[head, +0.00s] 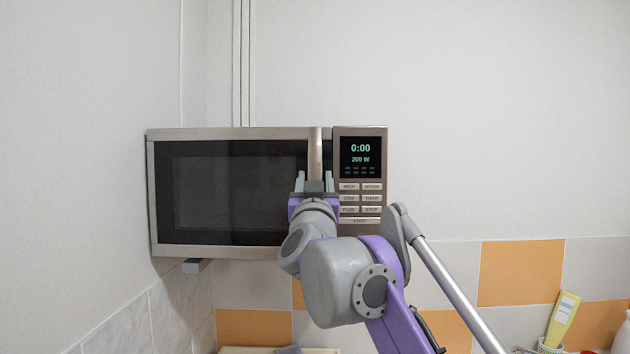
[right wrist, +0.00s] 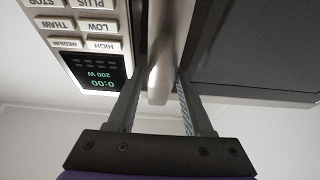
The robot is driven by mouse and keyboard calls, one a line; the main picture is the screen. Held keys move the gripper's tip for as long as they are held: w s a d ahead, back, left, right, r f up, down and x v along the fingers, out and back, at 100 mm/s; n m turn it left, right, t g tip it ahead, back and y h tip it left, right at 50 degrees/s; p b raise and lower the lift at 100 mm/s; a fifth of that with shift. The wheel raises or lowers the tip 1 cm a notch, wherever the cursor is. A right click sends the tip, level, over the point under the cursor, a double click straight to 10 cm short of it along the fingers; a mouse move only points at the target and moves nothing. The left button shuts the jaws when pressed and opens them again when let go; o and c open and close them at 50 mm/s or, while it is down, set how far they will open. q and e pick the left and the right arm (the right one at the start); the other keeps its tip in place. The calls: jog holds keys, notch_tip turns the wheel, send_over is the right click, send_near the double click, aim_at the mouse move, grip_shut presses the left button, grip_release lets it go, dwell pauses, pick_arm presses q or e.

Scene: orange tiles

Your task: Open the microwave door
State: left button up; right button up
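The microwave (head: 240,140) hangs on the wall with its dark-windowed door (head: 215,195) on the left and its control panel (head: 360,195) on the right. The door looks shut. Its upright metal handle (head: 315,150) runs beside the panel; it also shows in the right wrist view (right wrist: 160,75). My right gripper (head: 314,182) is at the handle, with one finger on each side. In the right wrist view the gripper (right wrist: 158,98) is open, with gaps visible between the fingers and the handle. The arm hides the handle's lower part. My left gripper is not in view.
A side wall (head: 90,150) stands close to the microwave's left. A small grey bracket-like piece (head: 197,265) shows under the microwave. A yellow item (head: 563,318) stands in a container at the lower right. The space right of the microwave is clear.

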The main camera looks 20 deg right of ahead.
grip_shut()
dwell(1.1)
